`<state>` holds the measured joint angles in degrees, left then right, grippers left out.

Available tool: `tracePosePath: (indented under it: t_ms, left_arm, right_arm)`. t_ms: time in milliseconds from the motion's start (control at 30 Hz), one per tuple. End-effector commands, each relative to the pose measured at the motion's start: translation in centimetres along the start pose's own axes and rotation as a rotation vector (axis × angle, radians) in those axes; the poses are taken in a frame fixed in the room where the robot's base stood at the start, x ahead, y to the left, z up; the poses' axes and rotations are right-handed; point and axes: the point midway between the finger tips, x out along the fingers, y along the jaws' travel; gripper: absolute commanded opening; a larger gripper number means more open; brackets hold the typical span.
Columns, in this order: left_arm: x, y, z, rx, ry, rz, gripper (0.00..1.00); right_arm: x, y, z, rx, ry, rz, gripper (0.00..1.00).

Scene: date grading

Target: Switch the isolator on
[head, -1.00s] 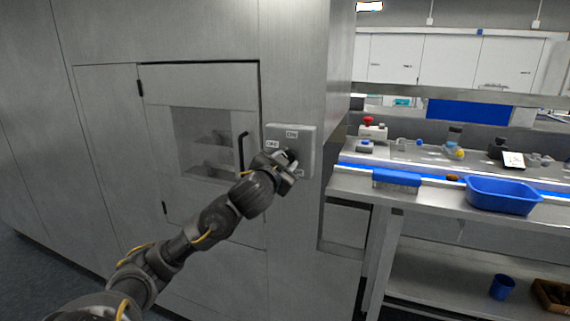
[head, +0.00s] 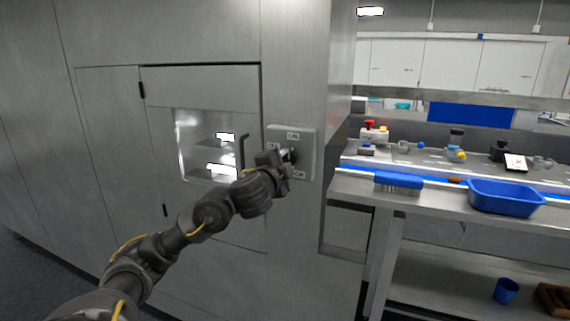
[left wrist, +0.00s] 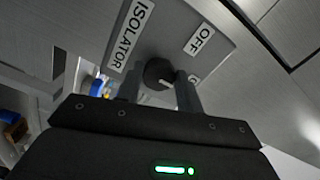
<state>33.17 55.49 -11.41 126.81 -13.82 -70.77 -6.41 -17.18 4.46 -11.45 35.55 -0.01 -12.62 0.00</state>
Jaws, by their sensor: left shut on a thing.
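In the left wrist view the knob (left wrist: 156,70) sits between the two fingers of the left gripper (left wrist: 160,88). A pale mark on the knob points toward a label partly hidden by a finger. The ISOLATOR and OFF labels are readable there. My right gripper is not in view.
A cabinet door handle (head: 243,152) stands close left of my gripper. The cabinet window (head: 190,150) shows lit shelves. At right a bench holds a blue brush (head: 399,181), a blue tub (head: 506,210) and a red-topped button box (head: 372,132).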

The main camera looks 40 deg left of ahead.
Motion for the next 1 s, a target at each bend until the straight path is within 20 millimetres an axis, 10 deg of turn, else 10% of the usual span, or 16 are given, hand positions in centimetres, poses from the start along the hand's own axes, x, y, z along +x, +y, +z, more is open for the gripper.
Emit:
tracePosePath:
  t_ms: [533,567,700,1000]
  left_arm:
    - [0.01,-0.31,0.03,0.024,0.0,-0.005,0.14]
    - [0.01,-0.32,0.04,0.024,0.0,-0.005,0.38]
    - [0.0,-0.25,0.05,0.024,-0.001,-0.004,0.56]
    - [-0.05,-0.12,0.02,0.024,0.0,-0.002,0.58]
  right_arm:
    - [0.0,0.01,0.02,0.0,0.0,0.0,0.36]
    - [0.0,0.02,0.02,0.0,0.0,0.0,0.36]
    - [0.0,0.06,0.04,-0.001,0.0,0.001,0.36]
    - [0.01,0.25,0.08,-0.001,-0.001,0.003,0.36]
